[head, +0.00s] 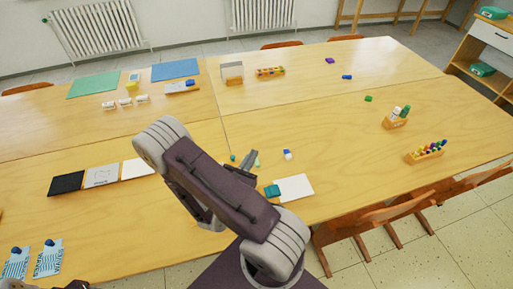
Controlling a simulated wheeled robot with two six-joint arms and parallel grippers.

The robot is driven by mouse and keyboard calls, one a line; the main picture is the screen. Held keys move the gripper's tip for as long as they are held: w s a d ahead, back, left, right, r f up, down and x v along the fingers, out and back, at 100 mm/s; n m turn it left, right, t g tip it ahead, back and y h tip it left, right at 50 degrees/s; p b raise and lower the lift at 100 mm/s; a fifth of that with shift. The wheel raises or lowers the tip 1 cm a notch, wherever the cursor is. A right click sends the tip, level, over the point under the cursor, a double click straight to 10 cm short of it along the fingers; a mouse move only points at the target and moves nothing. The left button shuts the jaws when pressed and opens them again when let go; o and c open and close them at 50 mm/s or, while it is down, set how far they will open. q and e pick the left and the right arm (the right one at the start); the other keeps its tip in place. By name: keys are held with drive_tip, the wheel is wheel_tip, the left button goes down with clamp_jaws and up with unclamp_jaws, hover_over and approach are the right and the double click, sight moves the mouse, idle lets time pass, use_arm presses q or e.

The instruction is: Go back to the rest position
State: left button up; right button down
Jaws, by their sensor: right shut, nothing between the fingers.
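My right arm rises from the bottom edge and bends across the middle of the head view. My right gripper (251,159) shows only in part behind the arm, low over the table. It is shut and empty.
The wooden tables (340,130) hold a white sheet (294,187) with a teal block, a black tile (66,184), a rack of colored bottles (425,152), and green (93,86) and blue (175,69) mats. Chairs (375,218) stand along the right front edge. The right middle tabletop is mostly clear.

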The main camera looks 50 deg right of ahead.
use_arm(q)
wheel_tip(320, 180, up, 4)
drive_tip(key=shift+f+p, duration=0.15)
drive_tip(key=shift+p, duration=0.9)
use_arm(e)
drive_tip(key=shift+s+d+r, duration=0.25)
drive_tip(key=shift+s+r, duration=0.3)
drive_tip(key=shift+s, duration=0.35)
